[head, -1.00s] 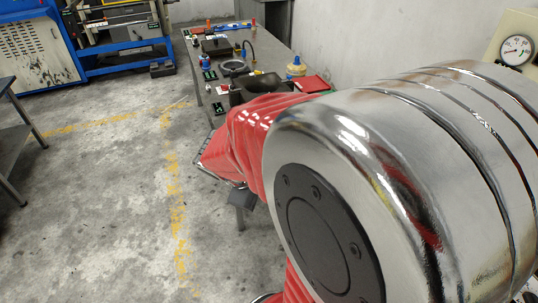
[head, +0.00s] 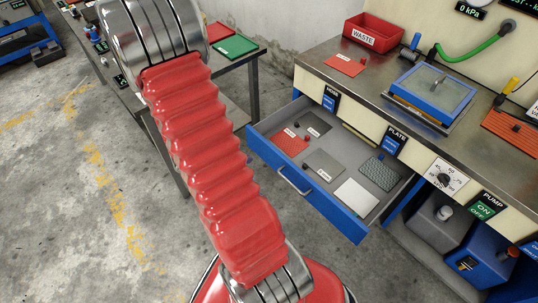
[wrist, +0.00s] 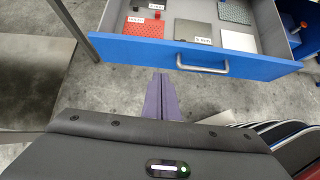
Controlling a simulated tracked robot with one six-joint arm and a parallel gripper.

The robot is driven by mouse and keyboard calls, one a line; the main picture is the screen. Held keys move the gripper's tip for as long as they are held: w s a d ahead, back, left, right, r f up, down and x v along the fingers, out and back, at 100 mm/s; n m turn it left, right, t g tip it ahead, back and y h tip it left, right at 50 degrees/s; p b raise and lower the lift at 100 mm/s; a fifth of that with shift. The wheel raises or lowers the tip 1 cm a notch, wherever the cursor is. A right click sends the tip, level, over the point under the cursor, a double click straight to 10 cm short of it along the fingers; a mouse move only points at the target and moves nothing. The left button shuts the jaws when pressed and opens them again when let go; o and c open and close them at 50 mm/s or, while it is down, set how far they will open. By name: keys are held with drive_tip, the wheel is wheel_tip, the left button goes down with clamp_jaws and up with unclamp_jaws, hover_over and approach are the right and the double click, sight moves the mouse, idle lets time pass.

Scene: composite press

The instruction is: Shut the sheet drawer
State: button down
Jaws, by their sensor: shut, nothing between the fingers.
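The sheet drawer stands open below the bench, with its blue front (head: 335,213) pulled well out and a metal handle (head: 294,181) on it. Its grey tray holds several sheets: a red one (head: 291,143), a white one (head: 356,197) and darker ones. The wrist view shows the blue drawer front (wrist: 125,47) across the top and the handle (wrist: 203,68) right of centre. My gripper (wrist: 161,76) is shut and empty, its purple fingers pointing at the drawer front just left of the handle. A gap seems to remain between them. The head view does not show my gripper.
The workbench (head: 327,60) carries a red waste bin (head: 373,32) and a blue-framed press box (head: 432,92). A blue pump unit (head: 478,258) stands below it, right of the drawer. A side table (head: 250,62) is behind my arm. The floor before the drawer looks clear.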

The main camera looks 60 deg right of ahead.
drive_tip(key=shift+s+d+f, duration=0.1)
drive_tip(key=shift+f, duration=0.2)
approach(276, 155)
drive_tip(key=shift+x, duration=2.7)
